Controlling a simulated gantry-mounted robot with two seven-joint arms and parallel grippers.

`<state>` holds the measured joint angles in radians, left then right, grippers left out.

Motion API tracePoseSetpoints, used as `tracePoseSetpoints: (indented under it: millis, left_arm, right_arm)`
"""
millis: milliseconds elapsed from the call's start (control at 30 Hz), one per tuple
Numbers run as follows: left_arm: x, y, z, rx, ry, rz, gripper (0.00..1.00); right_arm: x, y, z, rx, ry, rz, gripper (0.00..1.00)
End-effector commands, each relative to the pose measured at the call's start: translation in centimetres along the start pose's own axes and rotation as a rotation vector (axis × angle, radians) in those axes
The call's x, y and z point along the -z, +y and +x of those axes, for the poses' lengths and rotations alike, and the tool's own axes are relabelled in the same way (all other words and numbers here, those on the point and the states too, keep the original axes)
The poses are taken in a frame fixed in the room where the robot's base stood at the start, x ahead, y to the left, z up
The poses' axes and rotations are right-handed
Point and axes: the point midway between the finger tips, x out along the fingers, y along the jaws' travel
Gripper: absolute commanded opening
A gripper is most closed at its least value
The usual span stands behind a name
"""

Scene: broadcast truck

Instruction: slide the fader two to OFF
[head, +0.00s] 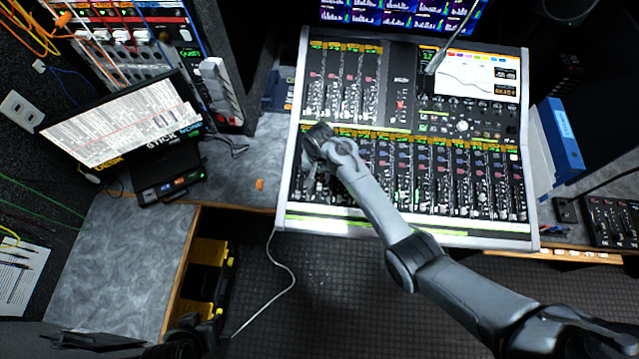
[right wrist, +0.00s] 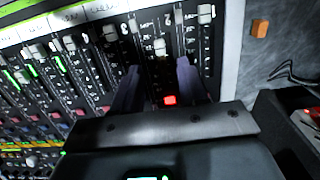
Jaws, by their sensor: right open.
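The mixing console (head: 284,190) has a lower bank of faders along its front. My right gripper (head: 310,184) is over the left end of that bank, and its hand hides the caps there in the head view. In the right wrist view, which is turned around, the open right gripper (right wrist: 159,64) has its fingers on either side of one fader strip. That strip, second from the console's side edge, has a pale cap (right wrist: 160,46) and a lit red button (right wrist: 170,100). The cap lies between the fingers with gaps beside it; contact is not visible. The end strip's cap (right wrist: 206,13) is just outside the fingers.
Other fader caps (right wrist: 69,43) stand close by in a row. A small orange object (head: 259,184) lies on the grey desk left of the console. A tilted screen (head: 120,122) stands further left. A thin rod (head: 452,42) rises near the console's display.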

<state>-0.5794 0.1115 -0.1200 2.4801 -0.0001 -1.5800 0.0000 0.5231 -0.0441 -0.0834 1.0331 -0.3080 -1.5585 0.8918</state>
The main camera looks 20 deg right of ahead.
Motion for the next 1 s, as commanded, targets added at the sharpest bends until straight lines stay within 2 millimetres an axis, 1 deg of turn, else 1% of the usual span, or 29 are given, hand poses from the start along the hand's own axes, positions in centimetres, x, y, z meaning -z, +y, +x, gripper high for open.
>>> tracePoseSetpoints:
  millis: [33,200,300,400,600,900,967,1000]
  left_arm:
    - [-0.1,0.0,0.3,0.0,0.0,0.0,0.43]
    - [-0.3,0.0,0.8,0.002,0.0,0.003,0.43]
    - [-0.4,-0.1,1.1,0.004,-0.001,0.006,0.43]
    - [-0.5,-0.2,1.4,0.007,-0.001,0.009,0.43]
    - [-0.6,-0.3,1.6,0.01,-0.002,0.013,0.43]
    - [-0.6,-0.2,1.6,0.008,-0.002,0.011,0.43]
    - [-0.6,-0.2,1.6,0.007,-0.002,0.009,0.43]
    - [-0.6,-0.1,1.6,0.006,-0.002,0.008,0.43]
  right_arm:
    - [0.0,0.1,1.1,-0.003,-0.001,-0.001,0.43]
    - [0.1,0.1,3.8,-0.002,0.001,-0.001,0.43]
    - [0.0,0.1,5.2,-0.002,0.0,0.0,0.43]
    - [0.1,0.0,6.2,0.0,0.001,0.0,0.43]
    - [0.1,0.0,7.1,0.0,0.002,-0.001,0.43]
    - [0.1,0.1,7.2,0.0,0.002,0.0,0.43]
    - [0.1,0.1,7.2,0.0,0.002,0.0,0.33]
    - [0.1,0.1,7.2,0.0,0.002,0.0,0.27]
